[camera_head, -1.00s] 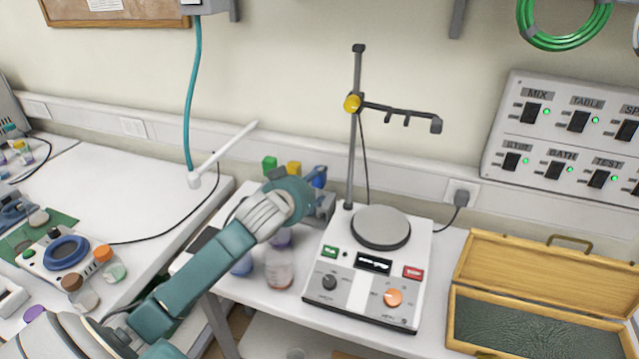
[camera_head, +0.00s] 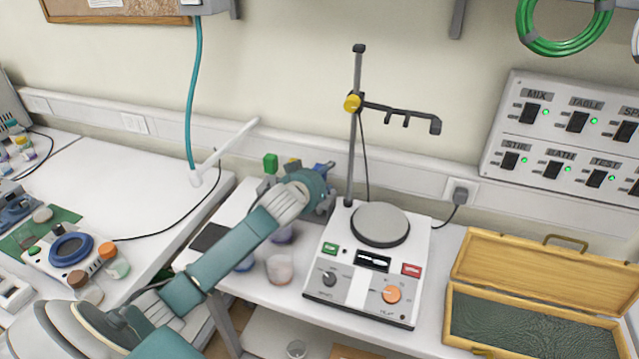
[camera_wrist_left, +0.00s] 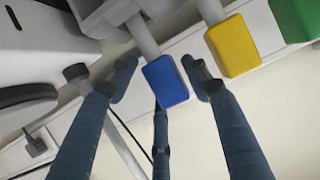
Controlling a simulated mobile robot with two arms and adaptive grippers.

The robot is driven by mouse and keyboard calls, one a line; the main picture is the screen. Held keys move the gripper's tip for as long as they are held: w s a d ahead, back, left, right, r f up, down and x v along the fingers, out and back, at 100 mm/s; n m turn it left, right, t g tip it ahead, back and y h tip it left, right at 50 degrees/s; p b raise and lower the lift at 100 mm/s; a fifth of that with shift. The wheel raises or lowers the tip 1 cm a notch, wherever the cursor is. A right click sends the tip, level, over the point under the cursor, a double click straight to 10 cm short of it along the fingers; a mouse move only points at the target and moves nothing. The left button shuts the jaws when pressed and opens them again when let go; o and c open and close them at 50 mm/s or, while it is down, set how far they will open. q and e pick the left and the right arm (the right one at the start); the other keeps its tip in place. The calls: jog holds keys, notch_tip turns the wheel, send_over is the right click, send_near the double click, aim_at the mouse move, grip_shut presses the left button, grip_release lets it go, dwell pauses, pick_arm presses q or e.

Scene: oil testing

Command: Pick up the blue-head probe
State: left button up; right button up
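The blue-head probe (camera_wrist_left: 166,84) shows in the left wrist view with its square blue head on a grey shaft, standing in a grey holder (camera_head: 324,208) beside the hot plate. My left gripper (camera_wrist_left: 162,78) is open, with one fingertip on each side of the blue head. Gaps show between the fingertips and the head. In the head view my left gripper (camera_head: 322,169) is at the holder, and my arm largely hides the probe. My right gripper is not in view.
A yellow-head probe (camera_wrist_left: 234,46) and a green-head probe (camera_wrist_left: 297,18) stand close beside the blue one. A hot plate (camera_head: 345,285) with a tall stand (camera_head: 354,130) is just right of my gripper. Beakers (camera_head: 280,270) sit below my arm. An open wooden case (camera_head: 520,262) lies at right.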

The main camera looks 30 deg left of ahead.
pick_arm(q)
jog(key=c, duration=0.7)
jog(key=shift+c, duration=0.2)
